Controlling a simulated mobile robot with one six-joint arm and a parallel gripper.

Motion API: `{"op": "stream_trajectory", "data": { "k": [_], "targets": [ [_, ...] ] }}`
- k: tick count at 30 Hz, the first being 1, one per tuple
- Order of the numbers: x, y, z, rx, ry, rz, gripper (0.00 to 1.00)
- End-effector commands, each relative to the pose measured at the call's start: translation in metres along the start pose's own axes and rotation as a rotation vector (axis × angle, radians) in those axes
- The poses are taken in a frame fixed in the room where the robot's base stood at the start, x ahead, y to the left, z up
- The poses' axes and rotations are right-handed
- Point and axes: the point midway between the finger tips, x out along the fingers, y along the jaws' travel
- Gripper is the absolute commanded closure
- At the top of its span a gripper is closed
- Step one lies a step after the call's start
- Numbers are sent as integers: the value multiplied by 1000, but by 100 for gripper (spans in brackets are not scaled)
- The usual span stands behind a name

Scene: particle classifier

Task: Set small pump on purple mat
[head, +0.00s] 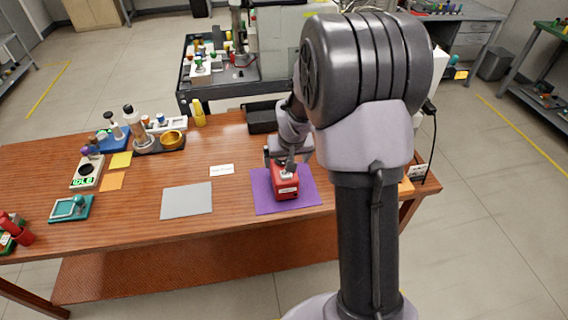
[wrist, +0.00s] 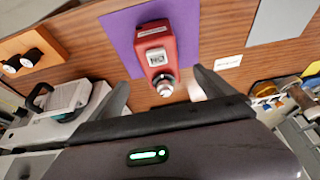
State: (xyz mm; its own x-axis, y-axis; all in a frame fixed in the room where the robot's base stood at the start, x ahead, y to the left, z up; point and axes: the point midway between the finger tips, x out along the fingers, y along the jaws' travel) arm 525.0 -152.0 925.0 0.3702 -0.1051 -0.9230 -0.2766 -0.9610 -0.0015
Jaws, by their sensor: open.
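The small pump (head: 285,184) is a red block with a pale label and a metal nozzle. It stands on the purple mat (head: 303,198) near the table's front right. In the wrist view the pump (wrist: 155,45) rests on the purple mat (wrist: 118,28), its nozzle pointing toward my gripper. My gripper (wrist: 164,82) is open, with its two fingertips on either side of the nozzle and a gap to each. In the head view my arm hides most of the gripper just behind the pump.
A grey mat (head: 187,200) lies left of the purple mat, with a white label card (head: 222,170) behind. A black tray (head: 262,117) is at the table's back edge. Bottles and a brass bowl (head: 172,138) stand at the back left.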

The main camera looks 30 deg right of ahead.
Motion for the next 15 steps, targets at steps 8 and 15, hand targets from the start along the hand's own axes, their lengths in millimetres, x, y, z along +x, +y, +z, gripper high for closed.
{"op": "stream_trajectory", "data": {
  "k": [8,15],
  "targets": [
    [-179,-68,54,75,49,-107,7],
    [-286,-105,184,144,49,-265,7]
  ]
}}
